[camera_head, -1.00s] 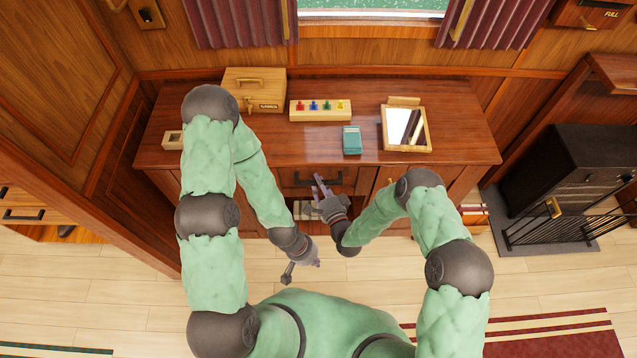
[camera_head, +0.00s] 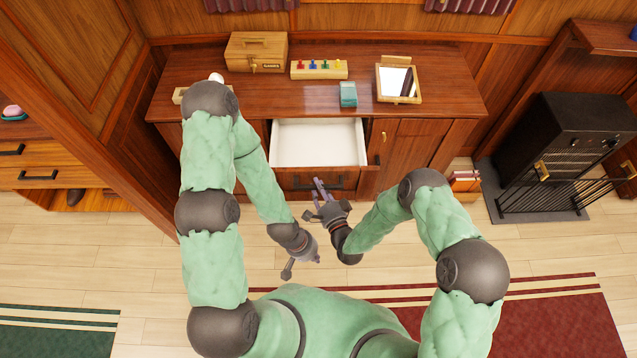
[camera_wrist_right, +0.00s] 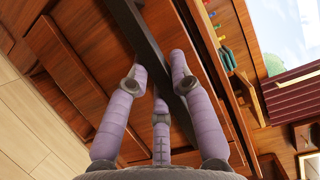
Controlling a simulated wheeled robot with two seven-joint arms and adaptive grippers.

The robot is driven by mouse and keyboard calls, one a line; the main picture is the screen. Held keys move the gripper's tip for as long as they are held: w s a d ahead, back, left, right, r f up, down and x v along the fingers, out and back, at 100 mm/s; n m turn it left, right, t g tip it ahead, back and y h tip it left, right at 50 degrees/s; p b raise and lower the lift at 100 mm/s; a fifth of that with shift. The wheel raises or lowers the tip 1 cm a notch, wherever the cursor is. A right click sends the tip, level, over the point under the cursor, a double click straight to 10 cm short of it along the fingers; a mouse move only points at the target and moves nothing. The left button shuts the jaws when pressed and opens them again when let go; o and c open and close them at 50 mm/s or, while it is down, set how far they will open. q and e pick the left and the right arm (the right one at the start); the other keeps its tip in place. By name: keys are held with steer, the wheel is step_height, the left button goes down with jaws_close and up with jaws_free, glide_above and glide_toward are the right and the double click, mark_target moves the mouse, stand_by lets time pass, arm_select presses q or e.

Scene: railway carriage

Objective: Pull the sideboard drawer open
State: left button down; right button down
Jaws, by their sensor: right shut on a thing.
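The sideboard (camera_head: 440,96) stands against the wall. Its drawer (camera_head: 318,143) is pulled out, and its white inside is empty. The dark bar handle (camera_head: 345,182) is on the drawer's wooden front. My right gripper (camera_head: 318,187) is shut on this handle. In the right wrist view, the purple fingers (camera_wrist_right: 158,82) close around the dark handle bar (camera_wrist_right: 135,30). My left gripper (camera_head: 302,266) hangs over the floor in front of the sideboard, its fingers spread and empty, apart from the drawer.
A black stove (camera_head: 560,140) with a guard stands at the right. The floor in front is clear.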

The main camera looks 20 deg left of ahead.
steer(key=shift+s+d, duration=0.2)
steer(key=shift+s, duration=0.55)
steer(key=c, duration=1.1)
jaws_free()
steer(key=shift+o, duration=0.2)
steer(key=shift+w, duration=0.1)
